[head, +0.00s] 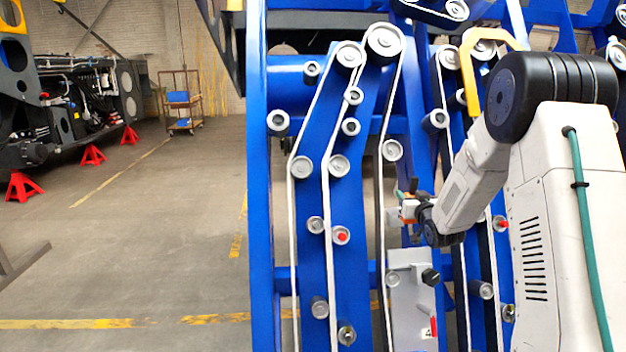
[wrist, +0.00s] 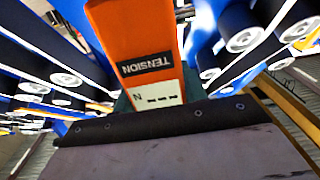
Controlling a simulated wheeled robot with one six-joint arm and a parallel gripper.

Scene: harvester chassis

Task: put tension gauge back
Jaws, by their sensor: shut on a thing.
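The tension gauge (wrist: 135,35) is orange, with a black TENSION label and a pale display reading "N ---". It fills the upper middle of the wrist view. My gripper (head: 408,208) is shut on it in front of the blue belt frame. In the head view only a small orange patch of the gauge (head: 409,213) shows at the gripper. The fingertips are too small to make out there. Its far end is out of the wrist picture. I cannot make out a holder for the gauge.
The blue frame (head: 258,180) carries white belts and several grey rollers close around my gripper. A pale grey plate (head: 407,262) with a black knob (head: 430,277) stands below the gripper. The floor (head: 150,250) to the left is open. A wheeled cart (head: 180,101) stands far back.

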